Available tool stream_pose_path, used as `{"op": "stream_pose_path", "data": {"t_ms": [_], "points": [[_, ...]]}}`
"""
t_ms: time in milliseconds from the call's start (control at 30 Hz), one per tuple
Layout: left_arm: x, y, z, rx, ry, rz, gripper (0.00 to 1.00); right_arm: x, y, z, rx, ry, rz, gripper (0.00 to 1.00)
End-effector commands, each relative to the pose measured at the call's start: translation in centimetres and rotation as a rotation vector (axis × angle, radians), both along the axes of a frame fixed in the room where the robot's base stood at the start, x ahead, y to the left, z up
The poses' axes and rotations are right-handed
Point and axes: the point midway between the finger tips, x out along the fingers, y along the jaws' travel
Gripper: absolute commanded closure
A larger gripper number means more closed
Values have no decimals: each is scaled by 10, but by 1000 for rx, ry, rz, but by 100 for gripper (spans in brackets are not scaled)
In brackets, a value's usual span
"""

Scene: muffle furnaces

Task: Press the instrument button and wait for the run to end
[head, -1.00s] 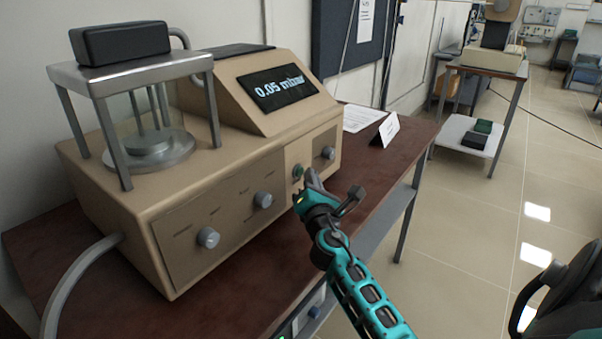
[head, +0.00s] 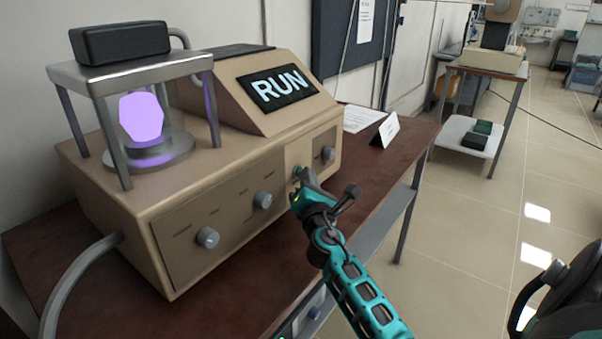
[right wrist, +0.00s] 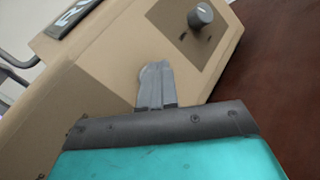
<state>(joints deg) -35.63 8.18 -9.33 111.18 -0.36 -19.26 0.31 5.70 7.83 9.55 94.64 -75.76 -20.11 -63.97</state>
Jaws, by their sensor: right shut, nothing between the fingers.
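The beige instrument (head: 225,225) stands on a dark red-brown table. Its screen (head: 278,88) reads "RUN". A violet glow (head: 141,117) fills the chamber under the raised plate at its left. My right gripper (head: 298,174) is shut and empty, its tips at the front panel where the green button sits. The fingers hide most of the button. In the right wrist view the shut fingertips (right wrist: 155,72) reach the beige panel, beside a grey knob (right wrist: 204,13). My left gripper is not in view.
Knobs (head: 207,238) stick out of the front panel on both sides of the button. A white folded card (head: 389,129) and a paper sheet lie on the table to the right. Open tiled floor (head: 470,230) lies beyond the table.

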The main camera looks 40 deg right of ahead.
Motion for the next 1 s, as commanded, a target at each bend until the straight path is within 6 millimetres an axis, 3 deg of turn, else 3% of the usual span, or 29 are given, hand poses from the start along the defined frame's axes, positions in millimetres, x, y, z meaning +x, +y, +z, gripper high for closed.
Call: {"op": "stream_pose_path", "data": {"t_ms": [533, 1000], "points": [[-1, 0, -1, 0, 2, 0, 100, 2, 1, 0, -1, 1, 1, 100], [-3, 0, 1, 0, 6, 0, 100, -15, -4, 0, 0, 1, 1, 100]]}}
